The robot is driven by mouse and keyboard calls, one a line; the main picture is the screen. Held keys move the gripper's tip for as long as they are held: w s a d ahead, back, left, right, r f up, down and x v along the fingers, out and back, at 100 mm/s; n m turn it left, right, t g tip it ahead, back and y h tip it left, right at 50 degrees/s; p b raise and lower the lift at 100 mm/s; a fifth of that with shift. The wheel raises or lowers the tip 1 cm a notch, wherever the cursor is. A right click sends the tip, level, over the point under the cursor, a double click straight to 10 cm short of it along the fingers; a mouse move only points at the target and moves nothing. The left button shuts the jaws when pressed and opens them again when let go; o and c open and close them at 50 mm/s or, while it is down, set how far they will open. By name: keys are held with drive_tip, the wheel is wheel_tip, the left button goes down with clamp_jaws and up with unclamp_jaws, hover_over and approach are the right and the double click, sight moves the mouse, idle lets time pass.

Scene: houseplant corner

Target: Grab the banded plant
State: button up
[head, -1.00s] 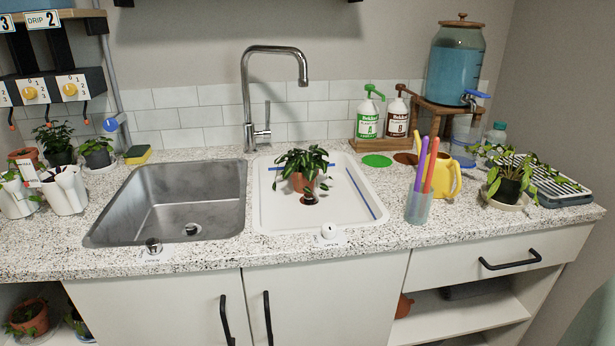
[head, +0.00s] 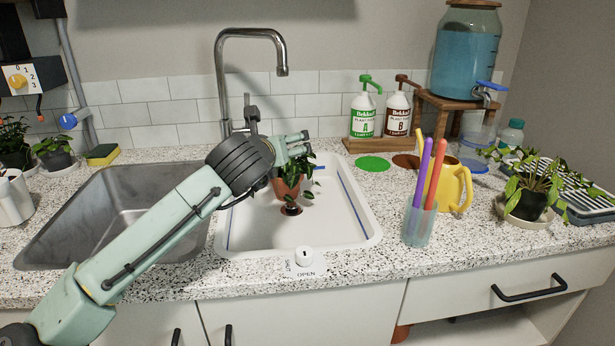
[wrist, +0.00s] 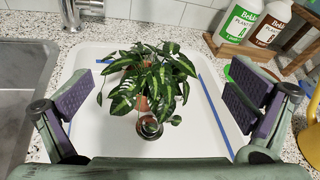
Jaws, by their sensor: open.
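A leafy plant with pale-striped dark green leaves stands in a terracotta pot (head: 284,189) in the white sink basin. In the wrist view the plant (wrist: 150,82) is upright between my spread fingers, with free room on both sides. I see no clear band on its pot; leaves hide much of it. My gripper (head: 296,146) is open and empty, over the white basin at the plant's foliage; the arm hides part of the leaves in the head view. The gripper also shows in the wrist view (wrist: 165,98), its purple finger pads apart from the plant.
The white basin (head: 250,243) has a dark round drain in front of the pot. A tall faucet (head: 222,85) stands behind. To the right are a pen cup (head: 419,226), a yellow watering can (head: 454,189), pump bottles (head: 363,115) and another potted plant (head: 530,203).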

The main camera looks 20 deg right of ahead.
drive_tip(key=m+g+y, duration=0.1)
drive_tip(key=m+y, duration=0.1)
approach(287, 171)
drive_tip(key=shift+p+x, duration=1.15)
drive_tip(key=shift+x, duration=2.6)
drive_tip(key=shift+c, duration=0.4)
drive_tip(key=c, duration=1.5)
drive_tip(key=shift+c, duration=0.9)
drive_tip(key=shift+r, duration=0.1)
